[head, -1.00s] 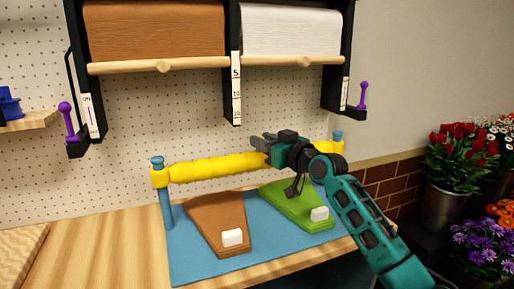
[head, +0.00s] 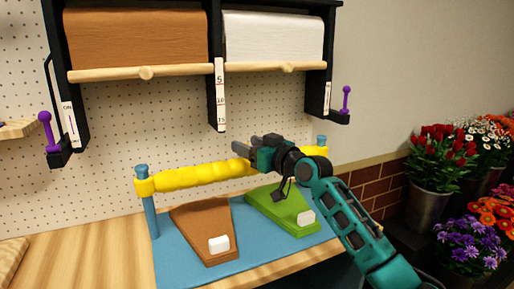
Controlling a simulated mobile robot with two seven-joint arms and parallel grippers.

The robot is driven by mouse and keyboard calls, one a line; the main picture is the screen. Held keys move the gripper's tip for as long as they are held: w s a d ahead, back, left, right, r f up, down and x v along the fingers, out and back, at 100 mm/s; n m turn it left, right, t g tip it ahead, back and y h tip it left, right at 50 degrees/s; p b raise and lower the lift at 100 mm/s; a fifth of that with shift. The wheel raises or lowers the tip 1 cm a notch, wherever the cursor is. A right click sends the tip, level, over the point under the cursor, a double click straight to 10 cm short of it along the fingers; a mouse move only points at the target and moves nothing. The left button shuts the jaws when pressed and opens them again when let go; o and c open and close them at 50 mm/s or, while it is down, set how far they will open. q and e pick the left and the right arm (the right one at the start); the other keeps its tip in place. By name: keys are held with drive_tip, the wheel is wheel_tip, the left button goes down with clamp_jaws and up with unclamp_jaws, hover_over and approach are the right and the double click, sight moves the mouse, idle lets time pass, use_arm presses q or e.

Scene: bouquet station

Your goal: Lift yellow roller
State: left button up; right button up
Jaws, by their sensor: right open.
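The yellow roller (head: 195,177) is a long bar lying level between two blue posts, the left post (head: 150,205) and the right post (head: 321,142). It stands above a blue mat (head: 180,272) on the wooden table. My right gripper (head: 240,147) is open at the right part of the roller, its fingers pointing left. It hides part of the roller there, and I cannot tell whether it touches it. My left gripper is out of view.
Under the roller lie a brown pedal board (head: 200,225) and a green one (head: 278,212), each with a white block. A rack with brown paper (head: 140,38) and white paper (head: 272,38) hangs above. Flower buckets (head: 428,200) stand at the right.

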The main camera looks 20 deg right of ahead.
drive_tip(key=v, duration=1.3)
drive_tip(key=shift+b, duration=0.45)
drive_tip(key=shift+w, duration=0.1)
